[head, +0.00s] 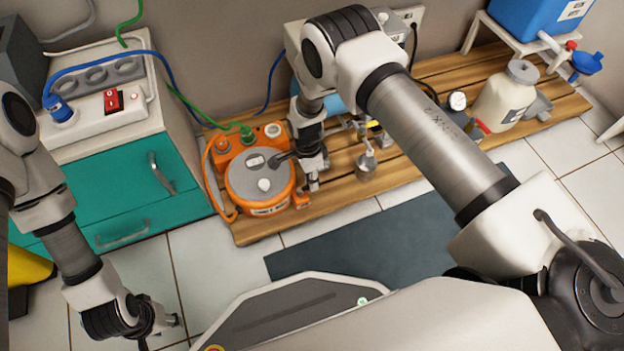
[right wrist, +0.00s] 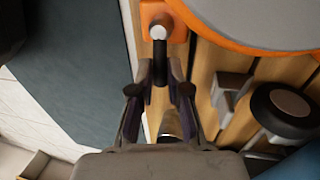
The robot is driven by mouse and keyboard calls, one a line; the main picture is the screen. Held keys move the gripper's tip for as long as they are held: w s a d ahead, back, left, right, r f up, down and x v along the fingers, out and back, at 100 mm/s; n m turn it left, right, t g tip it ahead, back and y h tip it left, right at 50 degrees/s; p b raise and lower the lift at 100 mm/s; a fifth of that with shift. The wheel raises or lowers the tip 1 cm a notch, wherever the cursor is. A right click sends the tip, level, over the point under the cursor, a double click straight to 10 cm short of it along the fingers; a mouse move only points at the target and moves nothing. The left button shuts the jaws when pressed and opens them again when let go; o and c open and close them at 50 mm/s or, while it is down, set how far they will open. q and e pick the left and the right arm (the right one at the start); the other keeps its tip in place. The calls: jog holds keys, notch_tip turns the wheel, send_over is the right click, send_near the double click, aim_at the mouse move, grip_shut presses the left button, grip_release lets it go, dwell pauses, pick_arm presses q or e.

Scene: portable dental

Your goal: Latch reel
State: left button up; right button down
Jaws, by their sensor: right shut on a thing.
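The orange reel (head: 243,192) with its grey round top sits on the wooden pallet. In the right wrist view its orange rim (right wrist: 240,40) and grey top (right wrist: 262,18) fill the upper right. A small dark latch lever (right wrist: 159,48) with a white band stands at an orange block (right wrist: 152,22) beside the reel. My right gripper (head: 311,183) is at the reel's right side. In the right wrist view its fingers (right wrist: 160,90) are closed around the lever's lower part, which they partly hide. My left gripper (head: 172,322) hangs low at the left, away from the reel; its fingers are unclear.
A teal drawer cabinet (head: 120,200) stands left of the reel. Green, blue and orange hoses run near the reel. A dark mat (head: 400,240) lies in front on the tiles.

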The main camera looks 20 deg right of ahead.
jog(key=c, duration=1.1)
grip_release()
jog(key=shift+c, duration=0.2)
notch_tip(320, 180, up, 12)
jog(key=w, duration=0.2)
jog(key=shift+w+f, duration=0.15)
jog(key=shift+w, duration=0.05)
